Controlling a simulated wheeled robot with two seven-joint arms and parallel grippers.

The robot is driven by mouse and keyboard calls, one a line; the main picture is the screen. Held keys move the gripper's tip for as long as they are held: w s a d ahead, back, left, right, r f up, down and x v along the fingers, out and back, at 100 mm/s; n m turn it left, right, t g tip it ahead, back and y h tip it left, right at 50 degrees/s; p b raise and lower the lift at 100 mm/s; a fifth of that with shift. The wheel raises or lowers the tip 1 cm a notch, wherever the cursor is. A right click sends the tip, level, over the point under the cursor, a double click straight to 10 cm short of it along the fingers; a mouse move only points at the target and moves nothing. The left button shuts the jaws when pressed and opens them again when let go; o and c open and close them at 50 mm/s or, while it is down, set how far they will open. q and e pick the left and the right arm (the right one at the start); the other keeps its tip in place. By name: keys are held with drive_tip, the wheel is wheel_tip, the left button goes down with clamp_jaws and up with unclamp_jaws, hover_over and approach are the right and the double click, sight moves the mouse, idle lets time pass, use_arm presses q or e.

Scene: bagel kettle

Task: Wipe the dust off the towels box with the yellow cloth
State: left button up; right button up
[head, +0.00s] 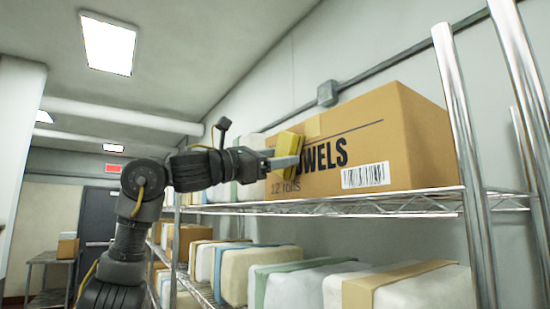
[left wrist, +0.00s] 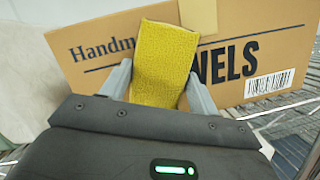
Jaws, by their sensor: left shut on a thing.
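The towels box (head: 410,125) is a large brown carton on the upper wire shelf, with dark lettering and a barcode on its front; it also fills the back of the left wrist view (left wrist: 285,50). The yellow cloth (head: 286,145) is a folded pad in my left gripper (head: 283,162), which is shut on it. In the left wrist view the cloth (left wrist: 165,62) stands between the two grey fingers in front of the box's lettering. The cloth is at or very close to the box front; I cannot tell if it touches. No dust is clearly visible. My right gripper is not in view.
The wire shelf (head: 400,203) has upright metal posts (head: 462,150) at the right. Wrapped white bundles (head: 300,283) fill the shelf below. Pale packs (head: 250,190) stand left of the box, behind my gripper. A dark door (head: 97,215) and side table are far left.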

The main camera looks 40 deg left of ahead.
use_arm(q)
drive_tip(key=shift+w+d, duration=0.1)
drive_tip(key=shift+w, duration=0.3)
drive_tip(key=shift+d, duration=0.1)
drive_tip(key=shift+s+d, duration=0.25)
drive_tip(key=shift+d, duration=0.4)
drive_tip(key=shift+s+d, duration=0.2)
drive_tip(key=shift+d, duration=0.4)
drive_tip(key=shift+s+d, duration=0.25)
drive_tip(key=shift+d, duration=0.4)
drive_tip(key=shift+w+a+r, duration=0.1)
drive_tip(key=shift+w, duration=0.05)
drive_tip(key=a, duration=0.2)
drive_tip(key=w+a, duration=0.1)
drive_tip(key=a, duration=0.1)
drive_tip(key=shift+d, duration=0.15)
drive_tip(key=shift+s+a, duration=0.3)
drive_tip(key=shift+s, duration=0.65)
drive_tip(key=shift+s+a, duration=0.3)
drive_tip(key=shift+s, duration=0.65)
drive_tip(key=shift+s+a, duration=0.3)
drive_tip(key=shift+s, duration=0.65)
